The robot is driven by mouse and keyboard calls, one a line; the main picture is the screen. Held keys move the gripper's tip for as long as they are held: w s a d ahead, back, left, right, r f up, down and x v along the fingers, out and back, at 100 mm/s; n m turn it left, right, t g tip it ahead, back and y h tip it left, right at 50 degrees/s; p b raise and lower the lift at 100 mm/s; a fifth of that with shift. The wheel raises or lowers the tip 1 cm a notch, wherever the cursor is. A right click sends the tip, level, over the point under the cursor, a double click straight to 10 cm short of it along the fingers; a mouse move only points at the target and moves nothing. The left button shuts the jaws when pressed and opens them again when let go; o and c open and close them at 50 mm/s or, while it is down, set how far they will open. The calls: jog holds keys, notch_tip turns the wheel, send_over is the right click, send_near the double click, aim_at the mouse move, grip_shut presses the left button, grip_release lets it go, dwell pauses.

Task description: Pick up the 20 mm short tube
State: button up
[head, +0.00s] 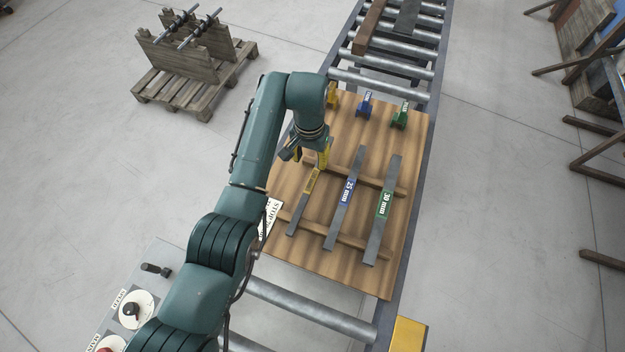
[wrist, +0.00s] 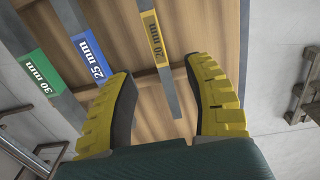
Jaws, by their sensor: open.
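The 20 mm tube is a thin grey bar with a yellow "20 mm" label (head: 304,204). It lies across two wooden rails on a wooden board, leftmost of three labelled bars. In the wrist view the labelled bar (wrist: 154,38) runs lengthwise between the fingers, with the label beyond the fingertips. My gripper (head: 310,157) has yellow fingers and hangs over the upper end of this bar, partly hiding it. In the wrist view my gripper (wrist: 162,70) is open, with nothing held. I cannot tell how high it is above the bar.
The blue 25 mm bar (head: 346,192) and green 30 mm bar (head: 384,204) lie to the right. Small yellow, blue (head: 364,105) and green (head: 400,115) pieces stand along the board's far edge. The board (head: 415,190) rests on a roller conveyor (head: 382,75). A pallet (head: 190,85) stands far left.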

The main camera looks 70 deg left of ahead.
send_over(312, 180)
jog(key=f, duration=0.6)
jog(key=shift+s+a+f, duration=0.1)
jog(key=shift+s+a, duration=0.05)
jog(key=shift+a, duration=0.1)
jog(key=f, duration=0.3)
jog(key=f+p, duration=0.1)
jog(key=f, duration=0.1)
jog(key=shift+d+f, duration=0.15)
jog(key=shift+d, duration=0.15)
grip_shut()
